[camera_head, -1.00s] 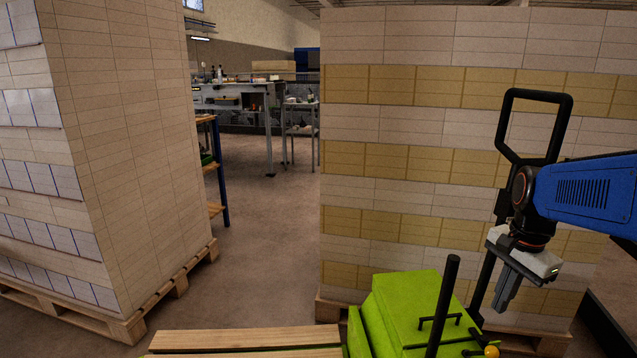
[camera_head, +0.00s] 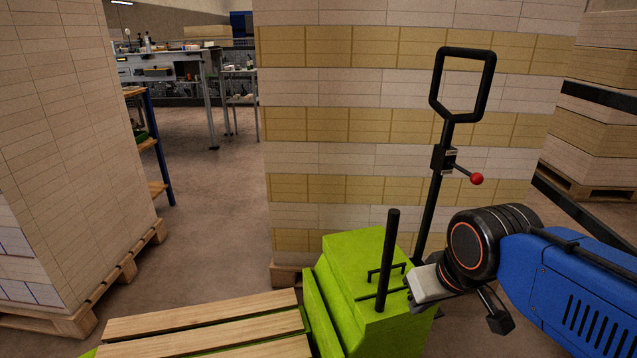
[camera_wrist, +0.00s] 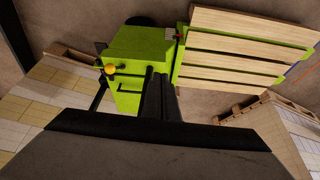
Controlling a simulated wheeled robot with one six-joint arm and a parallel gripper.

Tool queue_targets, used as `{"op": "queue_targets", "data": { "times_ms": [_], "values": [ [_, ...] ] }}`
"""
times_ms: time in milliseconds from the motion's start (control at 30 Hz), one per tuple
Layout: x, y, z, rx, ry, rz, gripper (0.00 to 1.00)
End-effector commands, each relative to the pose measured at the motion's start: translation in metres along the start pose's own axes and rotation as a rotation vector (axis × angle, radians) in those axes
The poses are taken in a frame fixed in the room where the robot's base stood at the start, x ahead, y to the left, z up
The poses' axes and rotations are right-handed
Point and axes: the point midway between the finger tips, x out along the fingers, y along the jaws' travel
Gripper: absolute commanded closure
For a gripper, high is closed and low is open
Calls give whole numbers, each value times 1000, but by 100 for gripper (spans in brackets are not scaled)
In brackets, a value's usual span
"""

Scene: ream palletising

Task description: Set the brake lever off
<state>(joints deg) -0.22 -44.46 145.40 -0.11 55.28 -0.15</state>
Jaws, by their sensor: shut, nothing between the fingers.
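A green pallet truck (camera_head: 345,262) has a black tiller with a loop handle (camera_head: 463,85). A lever with a red knob (camera_head: 477,179) sticks out to the right from the tiller. A yellow knob (camera_wrist: 110,69) sits on the truck's green body in the wrist view. It is hidden in the head view. I cannot tell from looks alone which knob belongs to the brake lever. My gripper (camera_wrist: 157,82) is shut and empty, above the green body and to the right of the yellow knob in the wrist view. In the head view my gripper (camera_head: 416,296) is partly hidden, low beside the black post.
A black post (camera_head: 387,260) stands up from the green body close to my gripper. A wooden pallet (camera_head: 200,327) lies at the truck's left. Tall ream stacks stand behind (camera_head: 310,150) and at left (camera_head: 75,150). Floor (camera_head: 210,200) between them is clear.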

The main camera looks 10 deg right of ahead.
Motion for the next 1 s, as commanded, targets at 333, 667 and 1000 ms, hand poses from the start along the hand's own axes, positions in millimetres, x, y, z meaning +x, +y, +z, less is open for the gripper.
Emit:
{"op": "queue_targets", "data": {
  "times_ms": [333, 667, 1000],
  "values": [
    [-1, 7, -19, -1, -51, 10, 100],
    [6, 37, -80, -20, -213, 25, 100],
    [29, 80, -138, -34, -380, 7, 100]
  ]
}}
